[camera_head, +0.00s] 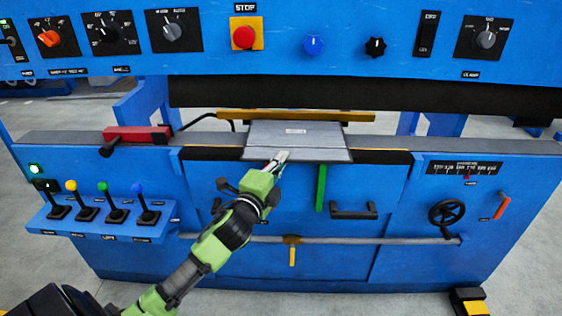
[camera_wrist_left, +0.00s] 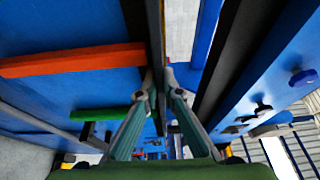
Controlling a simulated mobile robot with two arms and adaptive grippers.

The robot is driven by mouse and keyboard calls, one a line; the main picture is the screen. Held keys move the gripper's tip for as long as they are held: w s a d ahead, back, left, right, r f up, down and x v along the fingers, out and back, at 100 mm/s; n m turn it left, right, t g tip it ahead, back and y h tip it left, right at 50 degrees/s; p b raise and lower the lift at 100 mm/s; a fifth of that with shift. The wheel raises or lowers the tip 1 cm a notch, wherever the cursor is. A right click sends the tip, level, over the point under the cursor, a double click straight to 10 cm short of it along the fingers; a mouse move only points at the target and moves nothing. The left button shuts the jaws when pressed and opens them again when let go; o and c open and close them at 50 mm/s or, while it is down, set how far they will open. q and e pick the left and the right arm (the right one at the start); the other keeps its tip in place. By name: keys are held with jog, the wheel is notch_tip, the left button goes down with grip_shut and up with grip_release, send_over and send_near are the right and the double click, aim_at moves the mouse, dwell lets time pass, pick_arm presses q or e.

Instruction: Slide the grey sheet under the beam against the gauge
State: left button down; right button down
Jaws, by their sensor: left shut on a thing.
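The grey sheet (camera_head: 315,137) lies flat on the machine's table, its front part overhanging the table's front edge. A small pale label shows near its far edge. The black beam (camera_head: 360,95) runs across above and behind it. The long yellow-brown bar, seemingly the gauge (camera_head: 295,116), lies just behind the sheet's far edge; I cannot tell whether they touch. My left gripper (camera_head: 280,158) is shut on the sheet's front edge, left of its middle. In the left wrist view its fingers (camera_wrist_left: 159,82) close on the sheet's edge, seen nearly edge-on. My right gripper is not in view.
A red clamp-like block (camera_head: 136,134) sits on the table at left. A green bar (camera_head: 321,188) hangs below the sheet's front edge, right of my gripper. Levers with coloured knobs (camera_head: 103,200) stand at left, a black handwheel (camera_head: 447,213) at right. Table right of the sheet is clear.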

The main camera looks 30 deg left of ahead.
pick_arm(q)
jog(key=shift+w+r, duration=0.1)
dwell(0.4)
jog(key=c, duration=2.1)
grip_release()
jog(key=shift+c, duration=0.2)
